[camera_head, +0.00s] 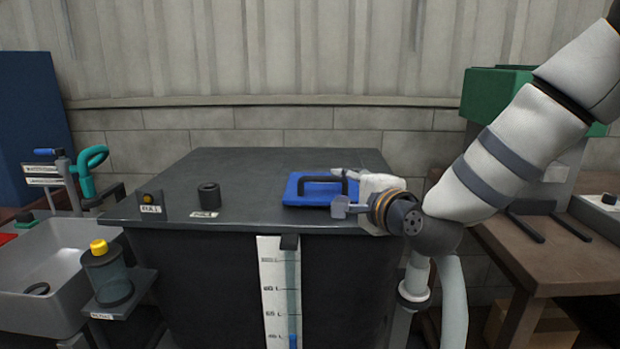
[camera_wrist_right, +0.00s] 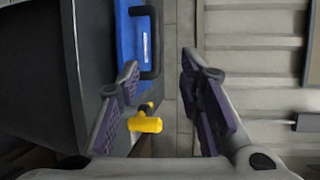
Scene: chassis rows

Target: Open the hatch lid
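The hatch lid (camera_head: 305,198) is a blue square plate with a black bar handle (camera_head: 322,180). It lies flat on top of the dark tank (camera_head: 240,165), near the front right, and looks closed. My right gripper (camera_head: 343,190) is at the right end of the handle, with its fingers spread apart and nothing held. In the right wrist view the lid (camera_wrist_right: 125,45) and handle (camera_wrist_right: 155,45) show beyond the open fingers (camera_wrist_right: 160,65), with the handle closer to the left finger. I cannot tell if a finger touches it. My left gripper is out of view.
A black cap (camera_head: 208,196) and a small labelled block (camera_head: 151,204) stand left on the tank top. A level gauge (camera_head: 279,290) is on the tank front. A yellow-topped jar (camera_head: 108,275) and a sink (camera_head: 50,265) are left. A wooden table (camera_head: 540,255) is right.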

